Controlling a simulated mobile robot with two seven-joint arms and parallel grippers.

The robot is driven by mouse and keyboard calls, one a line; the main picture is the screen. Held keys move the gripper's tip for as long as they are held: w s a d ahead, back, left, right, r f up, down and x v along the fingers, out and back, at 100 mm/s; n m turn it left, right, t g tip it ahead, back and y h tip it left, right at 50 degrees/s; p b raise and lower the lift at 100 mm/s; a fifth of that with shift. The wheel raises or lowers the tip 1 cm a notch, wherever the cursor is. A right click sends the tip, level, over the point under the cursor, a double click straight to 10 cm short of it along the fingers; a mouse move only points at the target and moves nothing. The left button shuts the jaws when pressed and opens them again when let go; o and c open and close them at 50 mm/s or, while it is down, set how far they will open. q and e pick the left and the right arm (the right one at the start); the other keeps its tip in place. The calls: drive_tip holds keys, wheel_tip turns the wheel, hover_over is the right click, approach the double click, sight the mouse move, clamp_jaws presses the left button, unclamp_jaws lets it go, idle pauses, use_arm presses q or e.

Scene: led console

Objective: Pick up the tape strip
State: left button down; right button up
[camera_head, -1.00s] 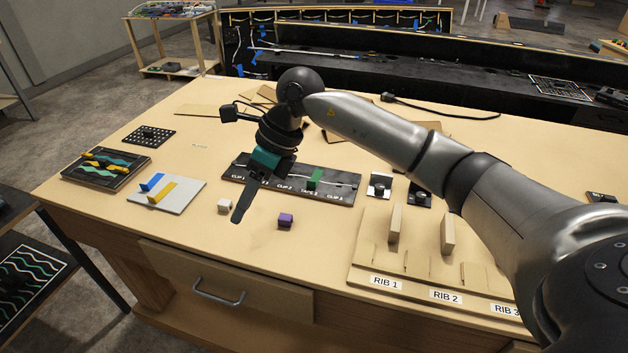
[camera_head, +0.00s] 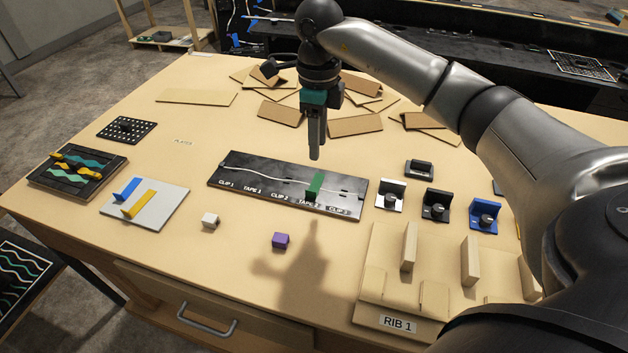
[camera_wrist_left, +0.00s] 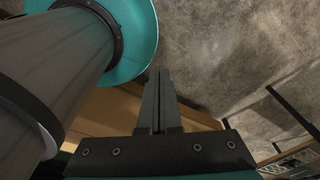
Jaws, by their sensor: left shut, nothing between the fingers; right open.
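A blue strip (camera_head: 126,190) and a yellow strip (camera_head: 139,204) lie on a white card (camera_head: 165,207) at the left of the table. A green strip (camera_head: 314,187) stands on the black board (camera_head: 260,187) near its TAPE 2 label. My right gripper (camera_head: 316,156) is open and empty, pointing down above the table near the back edge of the black board, apart from all strips. My left gripper (camera_wrist_left: 160,72) shows only in the left wrist view; it is shut and empty, with floor behind it.
A white cube (camera_head: 210,220) and a purple cube (camera_head: 281,241) sit in front of the black board. Knobbed blocks, such as a blue one (camera_head: 484,215), and a rib stand (camera_head: 385,300) are at right. Cardboard pieces (camera_head: 355,125) lie behind.

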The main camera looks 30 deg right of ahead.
hover_over(315, 192)
wheel_tip(315, 192, down, 4)
drive_tip(key=f, duration=0.3)
drive_tip(key=shift+d, duration=0.25)
drive_tip(key=shift+f, duration=0.8)
drive_tip(key=f, duration=0.4)
drive_tip(key=shift+a+f+p, duration=0.2)
drive_tip(key=shift+f+p, duration=0.05)
drive_tip(key=shift+p, duration=0.05)
use_arm(q)
drive_tip(key=shift+s+a+r, duration=0.35)
drive_tip(key=shift+s, duration=0.25)
use_arm(e)
clamp_jaws()
use_arm(q)
drive_tip(key=shift+a, duration=0.15)
